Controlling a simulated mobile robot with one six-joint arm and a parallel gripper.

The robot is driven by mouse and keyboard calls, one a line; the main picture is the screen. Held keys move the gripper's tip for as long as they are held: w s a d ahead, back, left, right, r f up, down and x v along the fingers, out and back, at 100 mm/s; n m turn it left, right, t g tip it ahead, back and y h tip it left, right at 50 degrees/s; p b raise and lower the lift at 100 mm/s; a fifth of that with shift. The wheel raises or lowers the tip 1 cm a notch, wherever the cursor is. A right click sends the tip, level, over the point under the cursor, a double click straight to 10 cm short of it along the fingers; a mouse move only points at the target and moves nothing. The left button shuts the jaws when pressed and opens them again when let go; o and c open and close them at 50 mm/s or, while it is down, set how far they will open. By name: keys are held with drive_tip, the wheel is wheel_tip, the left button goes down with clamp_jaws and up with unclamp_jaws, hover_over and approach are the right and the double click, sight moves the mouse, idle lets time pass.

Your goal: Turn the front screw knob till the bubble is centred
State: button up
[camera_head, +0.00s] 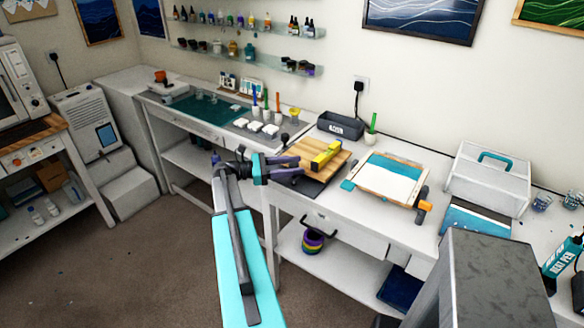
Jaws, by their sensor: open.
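A yellow spirit level (326,155) lies on a wooden board (297,153) on the white bench. Its bubble is too small to make out. To the right is a wooden-framed panel (380,184), painted white and teal. An orange knob (425,206) sticks out at the panel's right front corner, and a teal knob (347,185) shows at its left front corner. I cannot tell which one is the front screw knob. My gripper (297,166) is open and empty, with its fingers pointing right, in front of the wooden board. Whether it touches anything is unclear.
A dark bin (340,126) and a green-handled brush stand behind the board. A white case (486,178) with a teal handle sits to the right. A grey block (497,285) fills the lower right. The floor at left is open.

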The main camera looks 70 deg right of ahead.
drive_tip(key=c, duration=1.1)
drive_tip(key=shift+o, duration=0.2)
drive_tip(key=shift+a, duration=0.35)
drive_tip(key=shift+d+f, duration=0.1)
drive_tip(key=shift+d, duration=0.15)
